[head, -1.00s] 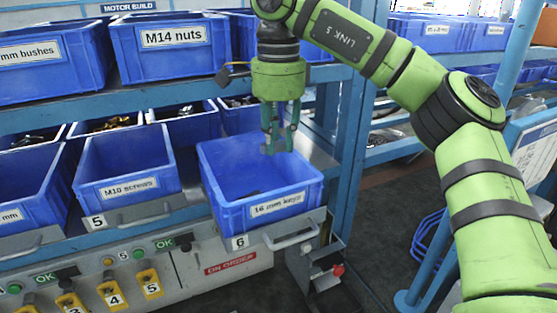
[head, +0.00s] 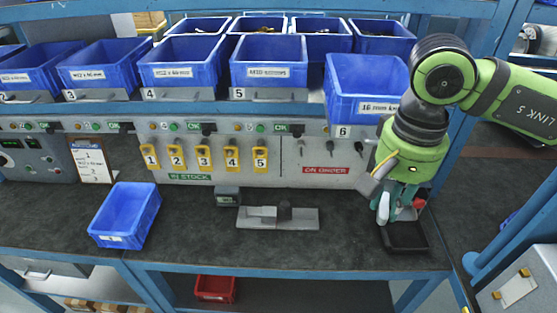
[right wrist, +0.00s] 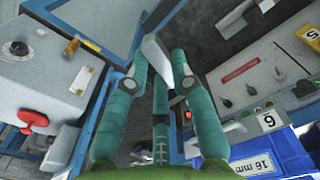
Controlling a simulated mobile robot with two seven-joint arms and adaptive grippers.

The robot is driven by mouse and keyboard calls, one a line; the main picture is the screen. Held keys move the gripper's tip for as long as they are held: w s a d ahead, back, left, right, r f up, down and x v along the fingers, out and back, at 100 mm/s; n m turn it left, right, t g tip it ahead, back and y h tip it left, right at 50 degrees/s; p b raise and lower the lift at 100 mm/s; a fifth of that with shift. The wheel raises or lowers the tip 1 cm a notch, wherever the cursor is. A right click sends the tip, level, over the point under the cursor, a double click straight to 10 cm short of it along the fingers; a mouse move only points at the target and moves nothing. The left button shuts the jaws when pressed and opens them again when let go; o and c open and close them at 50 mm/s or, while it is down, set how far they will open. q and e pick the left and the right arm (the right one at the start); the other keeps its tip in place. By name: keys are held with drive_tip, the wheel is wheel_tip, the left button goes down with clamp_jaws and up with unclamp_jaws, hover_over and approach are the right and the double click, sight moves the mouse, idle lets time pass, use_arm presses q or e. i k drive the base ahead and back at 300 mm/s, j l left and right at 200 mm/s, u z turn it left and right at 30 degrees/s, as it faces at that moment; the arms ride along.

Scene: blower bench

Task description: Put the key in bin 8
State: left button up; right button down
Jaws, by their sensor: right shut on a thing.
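My right gripper (head: 394,212) points down near the right end of the bench, below and in front of bin 6 (head: 352,75), the blue bin labelled 16 mm keys. In the right wrist view, its teal fingers (right wrist: 163,60) are shut on a pale grey key (right wrist: 157,58), which sticks out past the fingertips. In the head view I cannot clearly make out the key between the fingers. Bin 6 also shows in the right wrist view (right wrist: 262,157). I see no bin numbered 8. My left gripper is not in view.
A black tray (head: 405,238) lies just below the right gripper. A blue tray (head: 125,213) and a grey metal fixture (head: 278,217) stand on the bench (head: 200,240). A panel with yellow tags (head: 204,157) runs behind. Clear bench lies between the fixture and black tray.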

sight(131, 222)
drive_tip(key=j+u, duration=0.15)
drive_tip(key=j, duration=0.25)
drive_tip(key=i+j+u, duration=0.15)
drive_tip(key=j, duration=0.3)
drive_tip(key=i+j+u, duration=0.15)
drive_tip(key=j, duration=0.25)
drive_tip(key=j+u, duration=0.15)
drive_tip(key=j, duration=0.25)
drive_tip(key=i+j+u, duration=0.15)
drive_tip(key=j, duration=0.2)
drive_tip(key=i+j+u, duration=0.2)
drive_tip(key=j, duration=0.2)
